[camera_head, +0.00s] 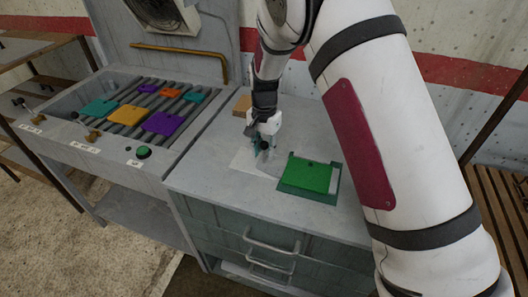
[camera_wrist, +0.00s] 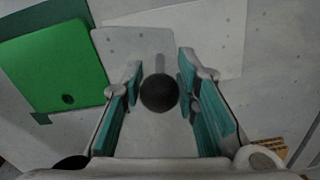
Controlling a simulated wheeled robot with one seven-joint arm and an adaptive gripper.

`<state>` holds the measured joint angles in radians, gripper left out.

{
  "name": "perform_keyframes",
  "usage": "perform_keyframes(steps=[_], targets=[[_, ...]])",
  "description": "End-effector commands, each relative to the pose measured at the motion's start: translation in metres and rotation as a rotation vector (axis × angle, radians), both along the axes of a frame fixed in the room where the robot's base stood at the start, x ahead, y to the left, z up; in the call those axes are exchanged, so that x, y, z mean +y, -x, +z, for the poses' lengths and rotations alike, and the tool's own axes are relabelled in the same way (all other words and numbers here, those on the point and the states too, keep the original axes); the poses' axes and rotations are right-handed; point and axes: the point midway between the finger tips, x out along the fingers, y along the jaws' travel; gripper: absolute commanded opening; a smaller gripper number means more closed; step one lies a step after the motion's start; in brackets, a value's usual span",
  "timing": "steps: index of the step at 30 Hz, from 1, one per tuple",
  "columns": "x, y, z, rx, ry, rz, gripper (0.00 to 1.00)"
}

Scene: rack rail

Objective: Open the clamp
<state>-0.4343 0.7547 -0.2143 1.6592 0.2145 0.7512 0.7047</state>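The clamp's round black knob (camera_head: 264,145) sits on a short grey stem over a pale grey plate (camera_head: 269,165). In the wrist view the knob (camera_wrist: 159,93) lies between the two teal-padded fingers of my gripper (camera_wrist: 160,70). The fingers are apart, one on each side of the knob, with narrow gaps seeming to show. I cannot tell how far below the fingertips the knob is. The plate's edge lies close beside a bright green panel (camera_head: 309,174), also in the wrist view (camera_wrist: 52,65). How the clamp is hinged is not visible.
A dark green base (camera_head: 289,188) lies under the green panel on the grey cabinet top (camera_head: 210,173). A roller tray (camera_head: 119,133) with several coloured plates stands at left. A tan block (camera_head: 242,105) is behind my gripper. Drawer handles (camera_head: 271,240) are on the cabinet front.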

Motion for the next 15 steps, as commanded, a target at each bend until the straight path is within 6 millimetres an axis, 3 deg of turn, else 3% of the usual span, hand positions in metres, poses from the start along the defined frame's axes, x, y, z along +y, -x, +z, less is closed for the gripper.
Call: perform_keyframes(steps=[4,13,15], targets=[[0.0002,-0.0002,-0.0093,0.000,0.000,0.000,0.28],[0.0002,0.0000,-0.0106,-0.001,-0.001,0.000,0.28],[0.0003,0.0001,-0.0106,-0.001,-0.001,0.000,0.15]])
